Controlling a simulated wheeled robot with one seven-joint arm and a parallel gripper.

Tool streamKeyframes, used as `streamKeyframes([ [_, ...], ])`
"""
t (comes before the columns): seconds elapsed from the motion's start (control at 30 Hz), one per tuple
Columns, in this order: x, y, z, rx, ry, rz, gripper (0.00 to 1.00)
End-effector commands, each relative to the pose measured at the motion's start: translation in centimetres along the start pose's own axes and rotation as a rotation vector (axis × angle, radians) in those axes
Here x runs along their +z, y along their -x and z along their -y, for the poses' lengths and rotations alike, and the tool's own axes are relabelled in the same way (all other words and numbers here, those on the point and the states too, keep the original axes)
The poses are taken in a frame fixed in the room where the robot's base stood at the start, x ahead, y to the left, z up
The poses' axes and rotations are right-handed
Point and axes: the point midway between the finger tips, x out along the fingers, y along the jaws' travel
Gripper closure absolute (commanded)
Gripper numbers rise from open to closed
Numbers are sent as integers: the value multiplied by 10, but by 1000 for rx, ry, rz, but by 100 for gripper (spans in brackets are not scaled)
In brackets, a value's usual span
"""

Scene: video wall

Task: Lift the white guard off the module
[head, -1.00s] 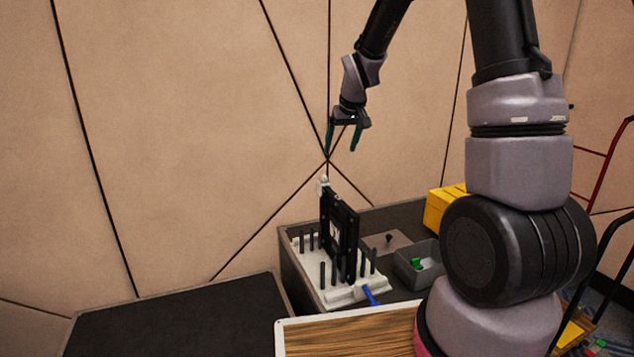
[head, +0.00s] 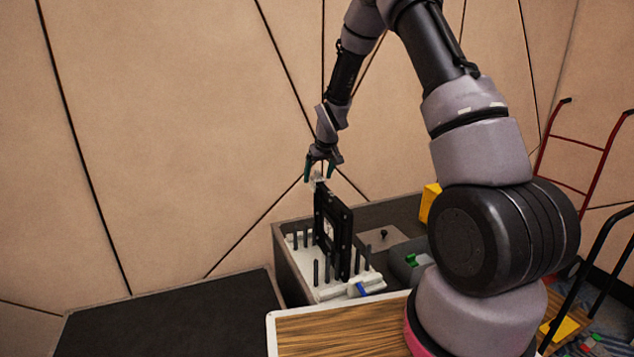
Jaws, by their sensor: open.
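The black module (head: 333,230) stands upright in a white base (head: 345,291) with several dark pegs. The white guard (head: 318,181) is a small pale piece at the module's top left corner; its shape is too small to make out well. My gripper (head: 320,176) points down with its green-tipped fingers open, right at the guard's height. One finger shows to the left of the guard and one to the right. I cannot tell whether either finger touches it.
The base sits in a grey-walled case (head: 285,262) with a grey bin (head: 408,262) holding a green piece, and a yellow box (head: 429,200) behind. A wooden-topped board (head: 340,330) lies in front. A dark flat surface (head: 170,318) at left is clear.

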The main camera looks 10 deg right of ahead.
Motion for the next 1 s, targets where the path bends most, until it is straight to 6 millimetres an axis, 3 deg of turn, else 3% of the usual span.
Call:
streamKeyframes([
  [0.17,0,-21,0,0,0,1,15],
  [0.43,0,-23,0,0,0,-1,15],
  [0.6,0,-23,0,0,0,-1,80],
  [0.67,0,-23,0,0,0,-1,100],
  [1.0,-5,-15,0,0,0,-3,100],
])
